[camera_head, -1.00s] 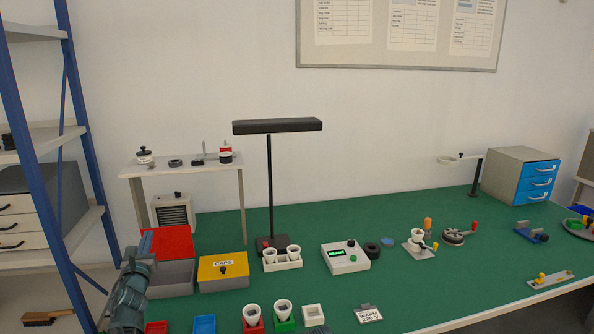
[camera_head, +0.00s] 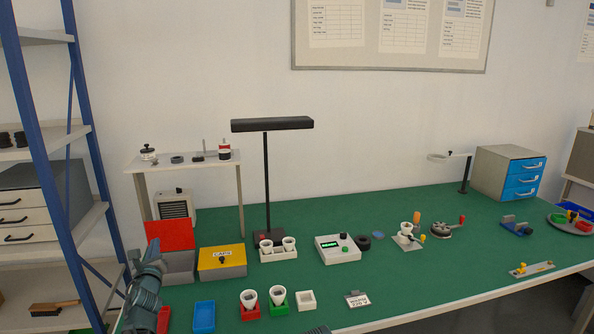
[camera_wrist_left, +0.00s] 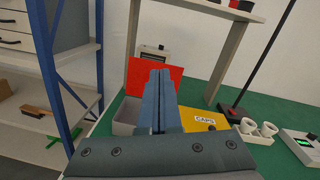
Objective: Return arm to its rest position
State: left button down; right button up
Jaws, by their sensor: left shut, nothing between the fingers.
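My left gripper (camera_head: 152,250) is at the lower left of the head view, in front of the open grey box with a red lid (camera_head: 170,233). In the left wrist view its two fingers (camera_wrist_left: 158,100) lie together, shut, with nothing between them. They point toward the red lid (camera_wrist_left: 140,78) and cover part of the grey box (camera_wrist_left: 127,115). Of my right arm, I can make out no gripper in the head view; only a small dark piece shows at the bottom edge.
A yellow-lidded caps box (camera_head: 222,262) stands just right of my left gripper. Red and green holders with white cups (camera_head: 277,294) and a blue tray (camera_head: 204,317) are along the front. A blue shelf post (camera_head: 28,130) rises at left. Green tabletop (camera_head: 420,285) is clear at front right.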

pick_arm(q)
jog(key=s+d+f+n+g+h+p, duration=0.1)
jog(key=s+d+f+n+g, duration=0.25)
jog(key=d+n, duration=0.3)
jog(key=s+d+f+n+g+p, duration=0.25)
jog(key=s+d+f+n, duration=0.2)
jog(key=d, duration=0.25)
jog(key=s+d+f+n+g+h+p, duration=0.1)
jog(key=s+d+f+n+g, duration=0.2)
jog(key=d+f+n+g, duration=0.25)
jog(key=s+d+f+n+g+h+p, duration=0.1)
jog(key=s+d+n+g, duration=0.5)
jog(key=s+d, duration=1)
jog(key=s+f+n+h, duration=0.1)
jog(key=s+f+n, duration=0.1)
jog(key=s+n, duration=0.1)
jog(key=shift+s+p, duration=0.3)
jog(key=shift+s, duration=0.1)
